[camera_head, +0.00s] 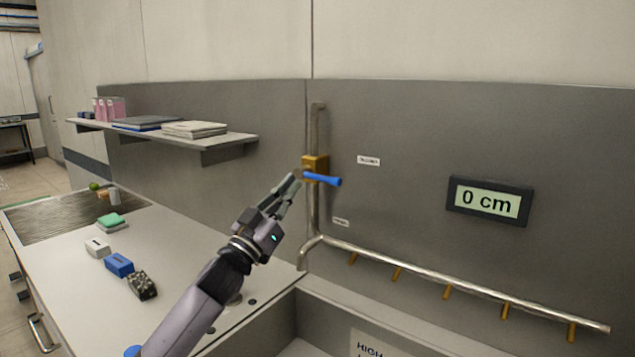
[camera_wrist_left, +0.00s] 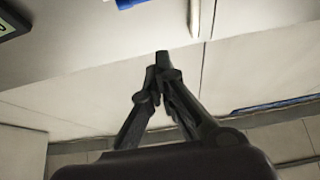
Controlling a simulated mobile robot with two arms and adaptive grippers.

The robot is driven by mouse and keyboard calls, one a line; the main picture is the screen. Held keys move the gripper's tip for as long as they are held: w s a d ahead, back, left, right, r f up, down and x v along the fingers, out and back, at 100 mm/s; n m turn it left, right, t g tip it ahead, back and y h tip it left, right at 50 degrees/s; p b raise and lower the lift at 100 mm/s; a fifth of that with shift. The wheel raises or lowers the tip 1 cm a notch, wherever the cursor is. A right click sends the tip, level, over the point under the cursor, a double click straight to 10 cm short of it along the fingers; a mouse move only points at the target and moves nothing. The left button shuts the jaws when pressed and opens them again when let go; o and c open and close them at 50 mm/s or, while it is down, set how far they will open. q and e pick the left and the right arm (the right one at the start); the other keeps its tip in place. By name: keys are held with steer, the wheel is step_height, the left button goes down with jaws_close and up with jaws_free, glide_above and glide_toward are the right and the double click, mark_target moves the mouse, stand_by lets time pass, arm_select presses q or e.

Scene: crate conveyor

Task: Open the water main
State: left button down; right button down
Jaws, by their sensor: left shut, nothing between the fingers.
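The water main is a brass valve (camera_head: 316,164) on a grey vertical pipe (camera_head: 316,128) against the grey wall panel. Its blue lever handle (camera_head: 323,179) points right, across the pipe. My left gripper (camera_head: 294,180) is shut and empty, with its fingertips just left of the valve. I cannot tell whether they touch it. In the left wrist view the shut fingers (camera_wrist_left: 161,62) point up, and part of the blue handle (camera_wrist_left: 130,3) shows at the top edge. My right gripper is not in view.
The lower pipe (camera_head: 450,268) runs right with several brass outlets above a basin (camera_head: 262,331). The counter (camera_head: 75,287) at left carries a sponge, small blocks and a cup.

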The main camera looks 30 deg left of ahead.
arm_select(q)
step_height(320, 180, up, 5)
steer(key=p, duration=0.4)
glide_above(321, 176)
steer(key=s, duration=0.4)
steer(key=f, duration=0.2)
steer(key=w+f, duration=0.1)
steer(key=shift+d+f, duration=0.3)
steer(key=shift+f, duration=0.1)
